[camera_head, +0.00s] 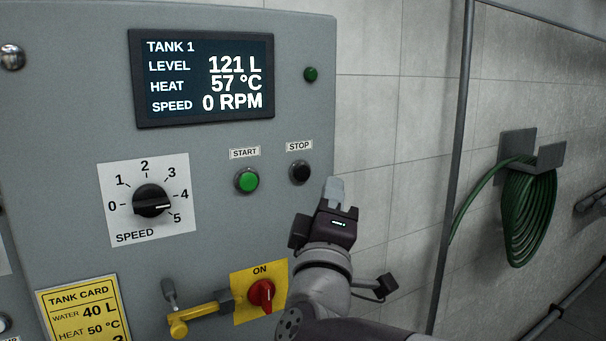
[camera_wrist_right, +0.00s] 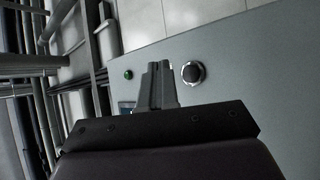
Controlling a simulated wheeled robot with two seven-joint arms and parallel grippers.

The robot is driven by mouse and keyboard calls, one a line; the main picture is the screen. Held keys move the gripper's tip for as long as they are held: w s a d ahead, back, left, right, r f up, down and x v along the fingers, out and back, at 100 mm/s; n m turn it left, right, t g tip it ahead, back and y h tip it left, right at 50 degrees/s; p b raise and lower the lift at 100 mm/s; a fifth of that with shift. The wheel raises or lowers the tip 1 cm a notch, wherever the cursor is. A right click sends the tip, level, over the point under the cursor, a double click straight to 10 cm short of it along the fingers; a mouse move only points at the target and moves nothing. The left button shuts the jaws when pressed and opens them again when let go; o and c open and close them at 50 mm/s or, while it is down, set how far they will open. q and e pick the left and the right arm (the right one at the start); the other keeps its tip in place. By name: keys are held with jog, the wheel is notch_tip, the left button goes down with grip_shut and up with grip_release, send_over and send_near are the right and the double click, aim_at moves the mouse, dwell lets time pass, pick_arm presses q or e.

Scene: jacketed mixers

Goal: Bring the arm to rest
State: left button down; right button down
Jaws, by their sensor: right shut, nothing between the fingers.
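My right gripper (camera_head: 336,190) is in front of the panel's right edge in the head view, just below and right of the black STOP button (camera_head: 299,172). Its fingers are shut with nothing between them. The fingers also show in the right wrist view (camera_wrist_right: 158,84), beside a round dark button with a light rim (camera_wrist_right: 193,73). They appear apart from that button. My right arm (camera_head: 330,285) comes up from the bottom of the head view. My left gripper is not in view.
The grey panel (camera_head: 60,130) carries a display (camera_head: 205,78), a speed knob (camera_head: 152,201), a green START button (camera_head: 247,180), a red switch (camera_head: 261,294) and a yellow-handled valve (camera_head: 195,316). A vertical pipe (camera_head: 458,150) and a green hose (camera_head: 528,215) stand right. Space between panel and pipe looks open.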

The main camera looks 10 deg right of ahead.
notch_tip(320, 180, down, 32)
jog(key=a+m+g+y+b, duration=0.2)
jog(key=g+y+b, duration=0.1)
jog(key=g+y, duration=0.65)
jog(key=s+d+f+m+g+h, duration=0.1)
jog(key=s+d+f+m+g, duration=0.2)
jog(key=s+f, duration=0.4)
jog(key=s+d+f+m+g, duration=0.3)
jog(key=s+f+m+g, duration=0.2)
jog(key=s+f+g, duration=0.3)
jog(key=shift+s+d+f+h+b, duration=0.15)
jog(key=shift+s+f+h+b, duration=0.15)
jog(key=shift+s, duration=0.75)
jog(key=shift+r, duration=0.1)
